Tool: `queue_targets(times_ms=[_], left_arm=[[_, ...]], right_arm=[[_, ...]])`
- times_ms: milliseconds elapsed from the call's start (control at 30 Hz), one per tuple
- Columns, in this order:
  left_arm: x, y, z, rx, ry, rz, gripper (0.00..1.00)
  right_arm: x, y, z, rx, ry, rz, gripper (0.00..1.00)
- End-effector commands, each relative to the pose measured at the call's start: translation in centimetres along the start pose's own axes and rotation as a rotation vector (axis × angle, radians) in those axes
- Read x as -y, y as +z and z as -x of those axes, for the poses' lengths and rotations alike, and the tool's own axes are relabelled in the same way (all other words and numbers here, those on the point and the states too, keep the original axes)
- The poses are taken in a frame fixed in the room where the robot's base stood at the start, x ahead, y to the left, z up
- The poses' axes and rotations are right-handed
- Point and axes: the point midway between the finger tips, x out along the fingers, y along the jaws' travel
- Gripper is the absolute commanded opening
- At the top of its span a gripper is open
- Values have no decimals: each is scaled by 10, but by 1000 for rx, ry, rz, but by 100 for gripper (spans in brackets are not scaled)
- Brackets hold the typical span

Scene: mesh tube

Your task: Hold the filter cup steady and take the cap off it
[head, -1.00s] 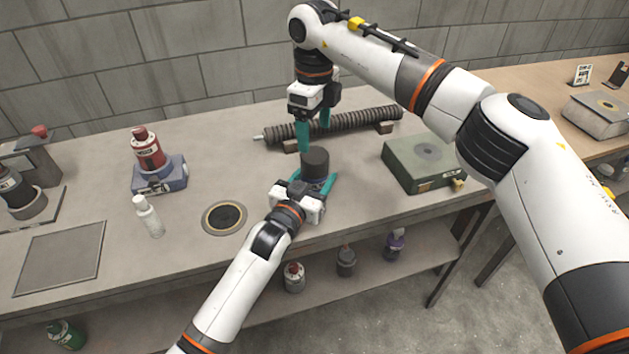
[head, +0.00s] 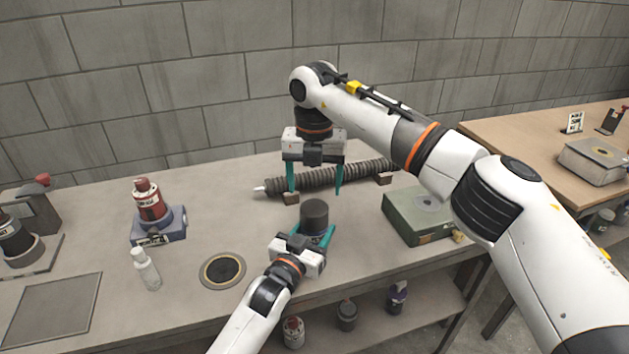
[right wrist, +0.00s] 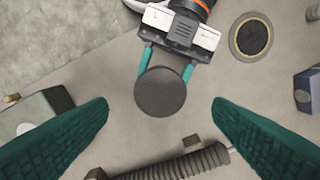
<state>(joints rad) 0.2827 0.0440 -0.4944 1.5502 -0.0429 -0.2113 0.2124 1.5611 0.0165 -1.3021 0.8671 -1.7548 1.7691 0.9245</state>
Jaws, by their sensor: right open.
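The filter cup (head: 314,214) is a dark, upright cylinder near the front middle of the bench. Its flat round top shows in the right wrist view (right wrist: 161,91); I cannot make out a seam between cap and body. My left gripper (head: 313,237) comes from the front with its teal fingers on either side of the cup, shut on its lower part. My right gripper (head: 315,190) points down, open and empty, above and slightly behind the cup. In the right wrist view its fingers stand wide apart, with the cup's top between and beyond their tips.
A ribbed mesh tube (head: 345,176) lies on small blocks behind the cup. A green box (head: 404,216) stands to the right. A round black disc (head: 223,270), a white bottle (head: 146,268) and a red bottle on a blue stand (head: 150,203) are to the left.

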Motion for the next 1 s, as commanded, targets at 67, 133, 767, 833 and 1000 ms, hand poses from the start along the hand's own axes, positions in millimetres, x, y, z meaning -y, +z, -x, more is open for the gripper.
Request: queue_targets(times_ms=[67, 133, 767, 833, 1000], left_arm=[[0, -1, 0, -3, 1, 0, 0], [0, -1, 0, -3, 1, 0, 0], [0, -2, 0, -4, 1, 0, 0], [0, -2, 0, -4, 1, 0, 0], [0, -2, 0, -4, 1, 0, 0]], right_arm=[[0, 0, 0, 1, -1, -182, 74], [0, 0, 0, 1, -1, -333, 74], [0, 0, -35, 3, 2, -774, 74], [0, 0, -46, 3, 2, -773, 74], [0, 0, -68, 2, 1, -772, 74]])
